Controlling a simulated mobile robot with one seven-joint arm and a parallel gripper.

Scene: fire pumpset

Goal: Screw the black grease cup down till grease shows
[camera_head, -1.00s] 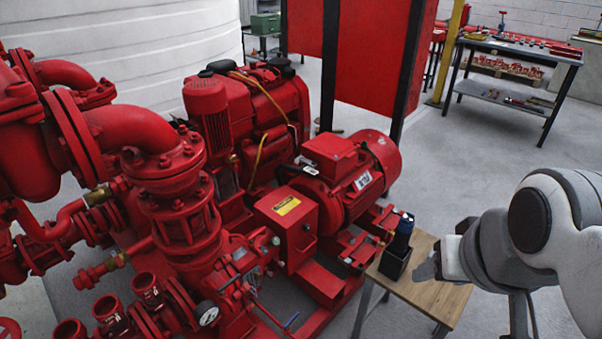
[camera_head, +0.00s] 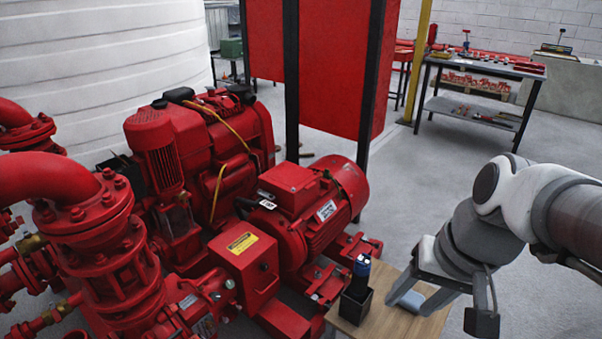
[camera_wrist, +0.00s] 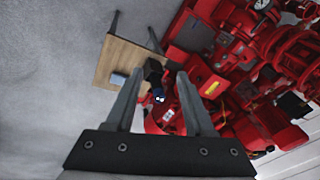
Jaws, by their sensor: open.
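I cannot pick out the black grease cup for certain in either view. The red pumpset (camera_head: 285,215) fills the left and middle of the head view, with its motor (camera_head: 335,200) and a red box with a yellow label (camera_head: 243,260). It also shows at the upper right of the wrist view (camera_wrist: 205,62). My gripper (camera_head: 411,303) is open and empty, over or beside the small wooden table right of the pumpset. In the wrist view its two fingers (camera_wrist: 159,78) stand apart, pointing towards the table and the pumpset's edge.
On the wooden table (camera_head: 372,325) stands a black open holder (camera_head: 355,301) with a dark blue-topped item (camera_head: 361,268) in it. A red panel (camera_head: 330,70) and workbench (camera_head: 480,95) stand behind. Floor at right is clear.

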